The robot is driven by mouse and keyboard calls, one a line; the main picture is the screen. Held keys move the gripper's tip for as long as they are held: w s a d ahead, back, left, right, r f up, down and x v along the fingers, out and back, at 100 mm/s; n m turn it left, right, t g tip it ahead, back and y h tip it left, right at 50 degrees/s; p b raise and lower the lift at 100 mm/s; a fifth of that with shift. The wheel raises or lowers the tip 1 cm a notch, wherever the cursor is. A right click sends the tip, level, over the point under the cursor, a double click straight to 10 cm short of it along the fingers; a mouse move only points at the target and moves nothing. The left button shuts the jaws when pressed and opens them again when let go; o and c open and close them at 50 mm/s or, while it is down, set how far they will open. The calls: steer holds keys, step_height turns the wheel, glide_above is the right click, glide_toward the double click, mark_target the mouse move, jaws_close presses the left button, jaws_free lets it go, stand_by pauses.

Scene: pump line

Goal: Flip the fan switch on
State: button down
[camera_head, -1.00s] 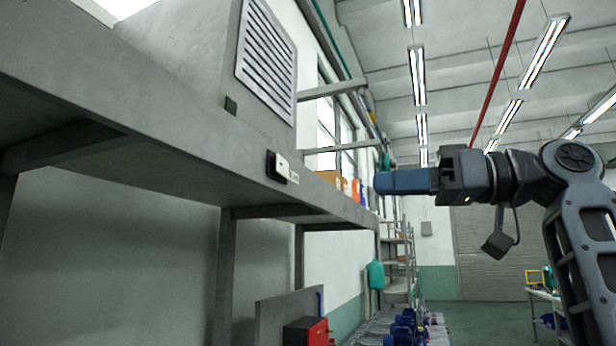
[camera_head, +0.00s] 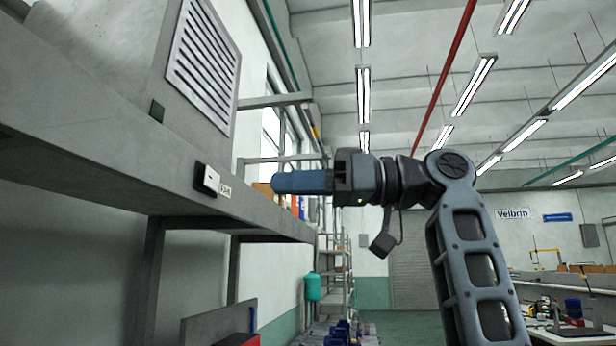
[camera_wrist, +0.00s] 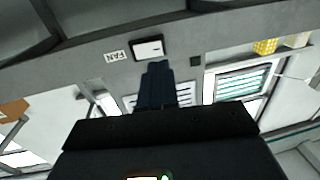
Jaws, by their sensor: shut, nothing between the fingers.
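The fan switch (camera_head: 207,179) is a small white rocker in a dark housing on the front edge of the grey shelf, beside a label reading FAN (camera_head: 224,191). In the wrist view the switch (camera_wrist: 148,49) and the FAN label (camera_wrist: 115,56) lie just beyond my fingertips. My gripper (camera_head: 276,182) is shut and empty, its blue fingers pointing left toward the shelf front. In the wrist view my gripper (camera_wrist: 158,68) shows its closed fingers just below the switch. A gap shows between fingertips and switch in the head view. I cannot tell which way the rocker is set.
A louvred grey fan box (camera_head: 203,62) stands on the shelf (camera_head: 90,150) above the switch. A small dark square (camera_head: 157,111) is on the box. Orange and blue items sit farther along the shelf, behind my fingers. Open air lies right of the shelf front.

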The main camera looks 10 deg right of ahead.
mark_target(207, 185)
steer(key=p+x, duration=0.2)
steer(key=x, duration=0.6)
steer(key=shift+w+a, duration=0.1)
steer(key=shift+a, duration=0.4)
steer(key=shift+a+m+t, duration=0.3)
steer(key=shift+t, duration=0.1)
steer(key=shift+d, duration=0.1)
